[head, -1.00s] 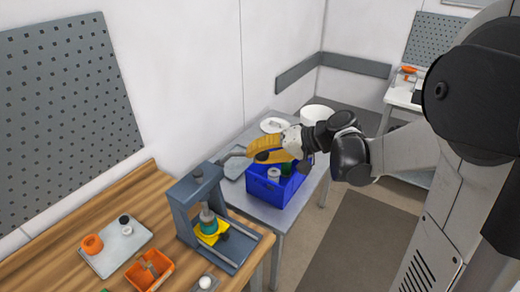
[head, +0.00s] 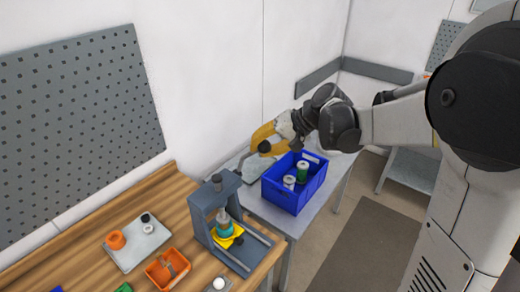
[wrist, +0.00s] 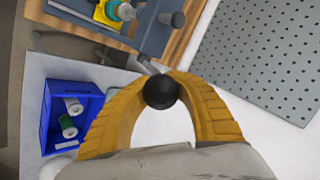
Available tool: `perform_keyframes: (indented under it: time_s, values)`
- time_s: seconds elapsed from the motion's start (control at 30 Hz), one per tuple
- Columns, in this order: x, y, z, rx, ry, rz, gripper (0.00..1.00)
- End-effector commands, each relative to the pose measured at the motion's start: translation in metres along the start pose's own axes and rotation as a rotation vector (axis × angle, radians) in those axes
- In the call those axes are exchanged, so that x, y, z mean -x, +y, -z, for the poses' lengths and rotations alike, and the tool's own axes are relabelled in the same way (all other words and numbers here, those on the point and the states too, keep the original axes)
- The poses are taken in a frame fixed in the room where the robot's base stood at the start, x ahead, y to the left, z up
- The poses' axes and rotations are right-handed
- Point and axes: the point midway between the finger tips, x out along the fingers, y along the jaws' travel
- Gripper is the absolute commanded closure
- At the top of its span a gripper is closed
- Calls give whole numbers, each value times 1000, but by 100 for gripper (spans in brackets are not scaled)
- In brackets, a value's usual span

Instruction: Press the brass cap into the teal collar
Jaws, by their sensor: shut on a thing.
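A grey press (head: 200,222) stands on the wooden bench, with a teal collar (head: 225,228) on a yellow holder (head: 238,236) under its ram. The collar also shows at the top of the wrist view (wrist: 125,12). A pale grey piece sits at the collar's top; I cannot tell the brass cap from the ram there. My yellow-fingered gripper (head: 264,142) is shut on the black knob (head: 264,147) of the press lever, to the right of and above the press. In the wrist view the knob (wrist: 160,92) lies between the fingers.
A blue crate (head: 290,201) with a few cans stands on a grey table just below my gripper. On the bench are a grey tray (head: 134,259) with small parts and an orange bin (head: 160,284). A pegboard (head: 75,125) hangs on the wall.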

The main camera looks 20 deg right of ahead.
Motion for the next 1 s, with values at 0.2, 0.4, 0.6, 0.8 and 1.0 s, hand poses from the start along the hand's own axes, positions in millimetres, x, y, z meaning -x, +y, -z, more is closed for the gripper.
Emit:
perform_keyframes:
  time_s: [0.2, 0.4, 0.6, 0.8, 1.0]
  values:
    - [1, -3, 2, -1, 4, 8, 100]
    - [1, -2, 2, -1, 3, 6, 49]
    - [1, -2, 1, -1, 2, 5, 49]
    - [17, -1, 2, -2, 4, 3, 49]
    - [61, 0, 1, -3, 4, 3, 49]
